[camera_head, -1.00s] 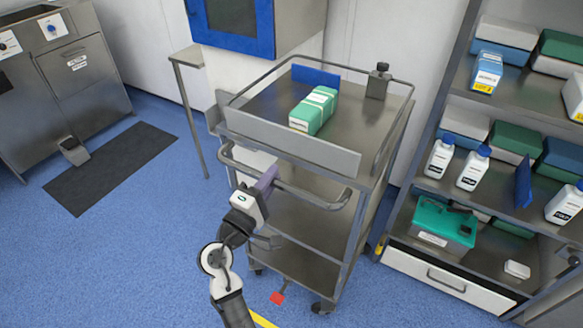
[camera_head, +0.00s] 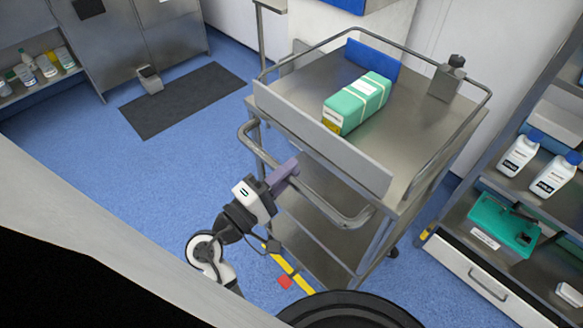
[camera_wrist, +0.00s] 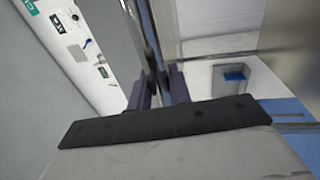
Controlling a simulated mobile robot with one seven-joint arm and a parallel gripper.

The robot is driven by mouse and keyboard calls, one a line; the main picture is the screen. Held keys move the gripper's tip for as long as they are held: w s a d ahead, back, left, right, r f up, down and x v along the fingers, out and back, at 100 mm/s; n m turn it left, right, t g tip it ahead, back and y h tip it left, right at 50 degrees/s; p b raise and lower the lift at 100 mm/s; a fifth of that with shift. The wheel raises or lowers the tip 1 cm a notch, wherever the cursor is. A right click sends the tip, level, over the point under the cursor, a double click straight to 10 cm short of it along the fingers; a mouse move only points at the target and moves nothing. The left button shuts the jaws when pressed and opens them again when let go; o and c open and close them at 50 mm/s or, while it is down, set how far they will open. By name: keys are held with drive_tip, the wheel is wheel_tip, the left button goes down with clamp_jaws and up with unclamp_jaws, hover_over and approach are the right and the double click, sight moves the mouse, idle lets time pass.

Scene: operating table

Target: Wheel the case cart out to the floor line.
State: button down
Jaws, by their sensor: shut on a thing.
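The case cart (camera_head: 425,135) is a steel trolley with a railed top and lower shelves. It stands upright, close in front of me. My gripper (camera_head: 287,171) is shut on the cart's front push handle (camera_head: 330,214), near its left part. In the wrist view, the two purple fingers of my gripper (camera_wrist: 160,90) stand on either side of the steel bar. A yellow floor line (camera_head: 297,281) runs by the foot of the cart's front. A small red piece (camera_head: 285,282) at the cart's foot overlaps the line's near side. Most wheels are hidden.
A green wrapped pack (camera_head: 358,104) and a blue panel (camera_head: 372,62) are on the cart's top. A shelf unit with white bottles (camera_head: 520,153) and a teal box (camera_head: 503,225) stands close right. A dark mat (camera_head: 185,98) lies left, with open blue floor around it.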

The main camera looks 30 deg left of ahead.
drive_tip(key=c, duration=1.3)
unclamp_jaws()
drive_tip(key=shift+a, duration=0.1)
drive_tip(key=b+v, duration=0.1)
drive_tip(key=v, duration=1.3)
drive_tip(key=shift+w, duration=0.1)
